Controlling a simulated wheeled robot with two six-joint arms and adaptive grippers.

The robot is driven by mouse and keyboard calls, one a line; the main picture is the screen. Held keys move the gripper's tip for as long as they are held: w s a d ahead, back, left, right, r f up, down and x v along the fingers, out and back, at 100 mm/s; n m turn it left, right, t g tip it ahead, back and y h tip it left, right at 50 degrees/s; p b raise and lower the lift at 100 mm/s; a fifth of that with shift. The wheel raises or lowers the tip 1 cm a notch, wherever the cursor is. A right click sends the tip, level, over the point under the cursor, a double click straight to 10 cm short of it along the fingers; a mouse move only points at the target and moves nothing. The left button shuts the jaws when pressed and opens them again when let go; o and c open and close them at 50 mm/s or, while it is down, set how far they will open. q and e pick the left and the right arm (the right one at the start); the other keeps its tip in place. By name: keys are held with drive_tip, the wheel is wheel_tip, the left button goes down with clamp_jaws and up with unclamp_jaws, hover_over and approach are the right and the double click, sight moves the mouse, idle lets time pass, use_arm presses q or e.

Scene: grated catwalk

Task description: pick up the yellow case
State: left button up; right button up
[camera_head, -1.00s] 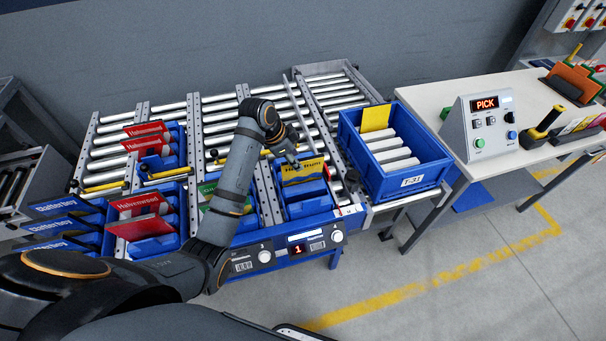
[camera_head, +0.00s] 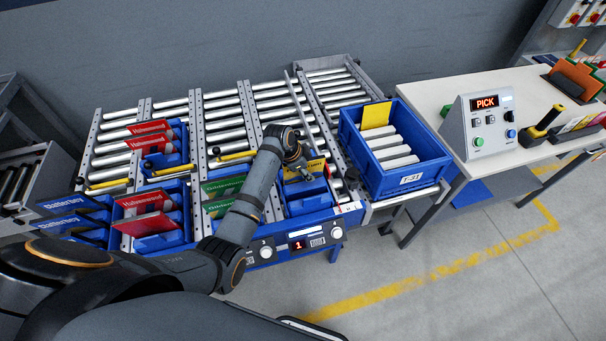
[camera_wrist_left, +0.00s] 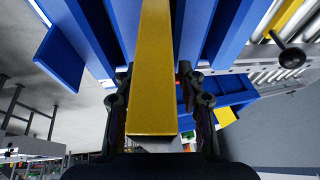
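The yellow case (camera_head: 314,168) with dark lettering stands in a blue bin (camera_head: 308,205) at the right end of the rack's front row. My left gripper (camera_head: 303,169) reaches down to its top from the left and partly hides it. In the left wrist view the case (camera_wrist_left: 153,80) runs between the two dark fingers of my left gripper (camera_wrist_left: 156,72). A gap shows on each side, so the fingers look open around the case. The case's lower part is hidden in the bin. My right gripper is not in view.
Red cases (camera_head: 145,203) and green cases (camera_head: 222,188) stand in neighbouring bins to the left. A blue tote (camera_head: 420,180) with a yellow card is close on the right. A white table (camera_head: 440,98) with a PICK control box (camera_head: 484,124) stands beyond it.

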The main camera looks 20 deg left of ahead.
use_arm(q)
drive_tip(key=shift+f, duration=0.1)
clamp_jaws()
idle(0.4)
